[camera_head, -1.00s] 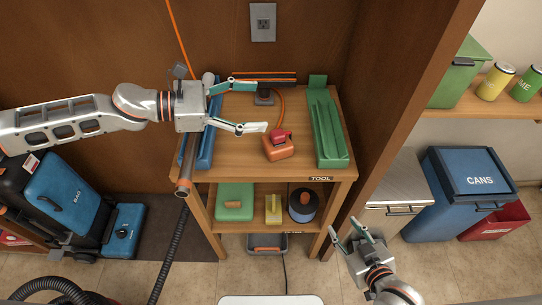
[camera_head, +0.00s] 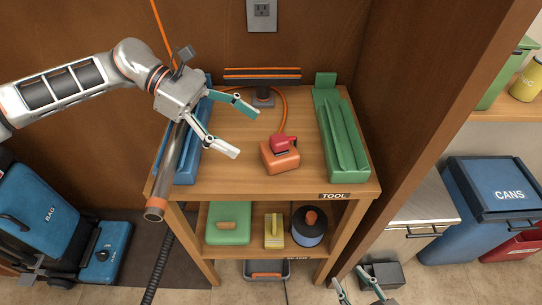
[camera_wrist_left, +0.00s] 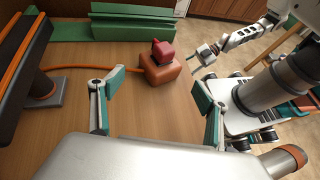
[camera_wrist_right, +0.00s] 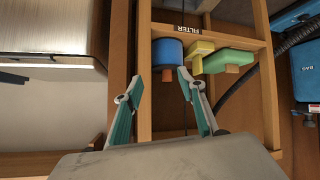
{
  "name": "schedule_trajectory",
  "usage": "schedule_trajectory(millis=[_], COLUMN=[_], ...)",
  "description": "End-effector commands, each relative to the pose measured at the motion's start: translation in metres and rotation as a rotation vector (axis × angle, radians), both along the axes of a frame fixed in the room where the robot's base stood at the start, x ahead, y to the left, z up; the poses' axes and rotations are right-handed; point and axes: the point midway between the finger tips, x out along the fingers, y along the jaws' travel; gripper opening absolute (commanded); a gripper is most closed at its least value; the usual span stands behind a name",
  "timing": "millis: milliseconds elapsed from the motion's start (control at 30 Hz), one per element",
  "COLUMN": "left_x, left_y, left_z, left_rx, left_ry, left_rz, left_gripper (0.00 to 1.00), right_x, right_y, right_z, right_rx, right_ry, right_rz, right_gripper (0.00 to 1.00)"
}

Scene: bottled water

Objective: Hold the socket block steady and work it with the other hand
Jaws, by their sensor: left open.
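The orange socket block (camera_head: 280,157) stands on the table top, with a red plug-like piece (camera_head: 284,143) on it and an orange cord running behind. My left gripper (camera_head: 245,133) is open and empty, to the left of the block, fingers pointing toward it. In the left wrist view the block (camera_wrist_left: 159,72) appears between and beyond the spread fingertips (camera_wrist_left: 158,86), apart from them. My right gripper (camera_head: 349,280) is at the bottom edge of the head view, low in front of the table. The right wrist view shows its fingers (camera_wrist_right: 160,77) open and empty.
A blue tray (camera_head: 188,160) lies left of the block and a green tray (camera_head: 345,140) right. A dark stand (camera_head: 262,96) is behind. The lower shelf holds a green box (camera_head: 228,222), yellow piece (camera_head: 274,232) and blue cylinder (camera_head: 308,228). A wooden panel (camera_head: 430,100) rises at right.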

Motion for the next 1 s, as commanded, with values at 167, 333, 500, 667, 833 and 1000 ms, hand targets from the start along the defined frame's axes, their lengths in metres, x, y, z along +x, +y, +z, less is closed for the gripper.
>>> schedule_trajectory(millis=[167,333,500,667,833,1000], left_x=[-0.007,-0.013,-0.019,-0.022,-0.023,-0.023], left_y=[-0.02,-0.04,-0.057,-0.068,-0.073,-0.074], left_z=[-0.009,-0.021,-0.033,-0.039,-0.042,-0.042], left_rx=[-0.001,-0.001,-0.001,-0.002,-0.002,-0.002], left_ry=[-0.003,-0.001,0.002,0.0,0.0,-0.001], left_rz=[-0.003,-0.002,-0.001,-0.001,0.0,0.0], left_gripper=[0.75,0.75,0.75,0.75,0.75,0.75], right_x=[0.0,0.0,-0.002,-0.002,-0.002,-0.002], right_y=[-0.001,-0.002,-0.002,-0.002,-0.001,-0.001], right_z=[0.002,0.002,-0.001,-0.002,-0.002,0.0], right_rx=[-0.001,-0.003,-0.002,-0.003,-0.002,-0.002], right_ry=[-0.001,0.001,0.004,0.006,0.006,0.003], right_rz=[-0.002,-0.004,-0.004,-0.003,-0.003,-0.003], right_gripper=[0.4,0.4,0.4,0.4,0.4,0.4])
